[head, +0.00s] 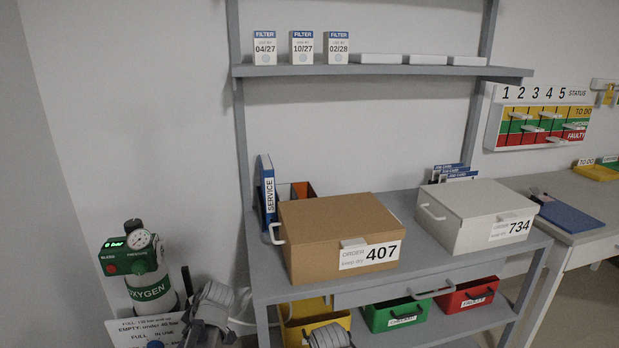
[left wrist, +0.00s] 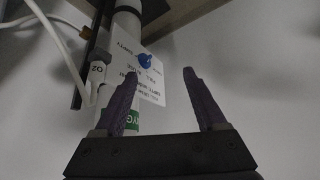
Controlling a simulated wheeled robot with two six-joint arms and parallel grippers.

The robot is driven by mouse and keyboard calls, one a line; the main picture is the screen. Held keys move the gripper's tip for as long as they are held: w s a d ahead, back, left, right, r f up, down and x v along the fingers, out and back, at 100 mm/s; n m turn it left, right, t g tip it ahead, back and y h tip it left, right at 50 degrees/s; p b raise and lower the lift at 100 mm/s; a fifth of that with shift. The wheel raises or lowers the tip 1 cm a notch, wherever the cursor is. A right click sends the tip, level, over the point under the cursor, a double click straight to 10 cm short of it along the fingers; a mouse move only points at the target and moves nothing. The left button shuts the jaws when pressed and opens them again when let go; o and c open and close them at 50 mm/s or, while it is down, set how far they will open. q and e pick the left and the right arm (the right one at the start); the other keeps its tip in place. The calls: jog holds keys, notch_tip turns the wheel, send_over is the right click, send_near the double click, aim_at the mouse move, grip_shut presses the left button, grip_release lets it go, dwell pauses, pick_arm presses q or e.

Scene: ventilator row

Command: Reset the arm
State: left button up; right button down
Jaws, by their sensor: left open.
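My left gripper (left wrist: 160,76) is open in the left wrist view, with nothing between its two dark purple fingers. Beyond the fingers are a white sheet (left wrist: 152,88) with a blue knob (left wrist: 145,61) and a pale cylinder with a green label (left wrist: 133,118). In the head view a grey jointed arm part (head: 212,312), which seems to be mine, is at the lower left beside the oxygen cylinder (head: 149,288). The fingertips cannot be made out there.
A grey bench (head: 420,262) carries a brown box (head: 330,232) marked 407 and a white box (head: 470,212) marked 734. Green (head: 398,316) and red (head: 468,297) bins are below. A shelf (head: 380,70) holds filter boxes. A status board (head: 541,117) hangs right.

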pick_arm(q)
jog(key=s+d+r+m+h+p, duration=0.1)
jog(key=s+d+r+m+p, duration=0.4)
jog(key=d+p, duration=0.3)
jog(key=s+d+r+m+g+h+p, duration=0.1)
jog(key=s+d+r+m+h+p, duration=0.1)
jog(key=s+d+r+m+p, duration=0.3)
jog(key=s+d+r+m+g+h+p, duration=0.1)
jog(key=s+d+r+m+h+p, duration=0.1)
jog(key=s+d+r+m+p, duration=0.3)
jog(key=d+r+m+p, duration=0.3)
jog(key=d+r+p, duration=0.2)
jog(key=d, duration=0.2)
jog(key=shift+s+d+r+m+p, duration=0.2)
jog(key=shift+s+d+m+p, duration=0.1)
jog(key=shift+p, duration=0.1)
pick_arm(e)
notch_tip(320, 180, up, 24)
jog(key=shift+s, duration=0.25)
jog(key=shift+f, duration=0.1)
